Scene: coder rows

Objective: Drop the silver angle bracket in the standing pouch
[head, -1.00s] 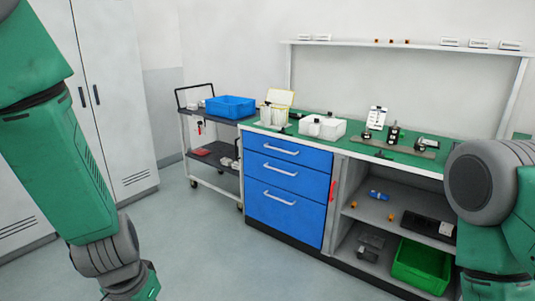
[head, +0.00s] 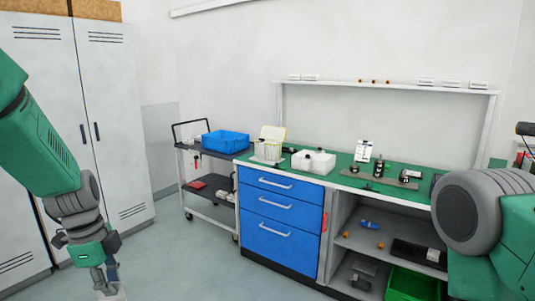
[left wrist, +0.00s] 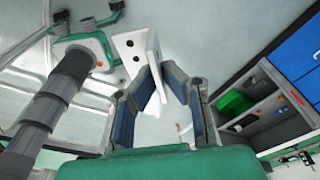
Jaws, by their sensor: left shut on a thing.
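The silver angle bracket (left wrist: 137,52), a pale plate with dark holes and a bent flange, is between my left fingertips (left wrist: 163,80) in the left wrist view. In the head view my left gripper (head: 105,275) hangs low at the left, shut on the bracket (head: 112,294), which the lower picture edge partly cuts off. A pale, yellow-edged open container (head: 268,148), which may be the standing pouch, stands on the left part of the green bench, well away from this gripper. My right arm is at the right of the head view; its gripper is not seen.
A trolley (head: 212,193) with a blue bin (head: 226,141) stands left of the bench. A white divided box (head: 314,164) and small fixtures share the green benchtop (head: 340,178). Blue drawers (head: 283,212) are below. Lockers (head: 110,140) stand behind my left arm. Floor before the drawers is clear.

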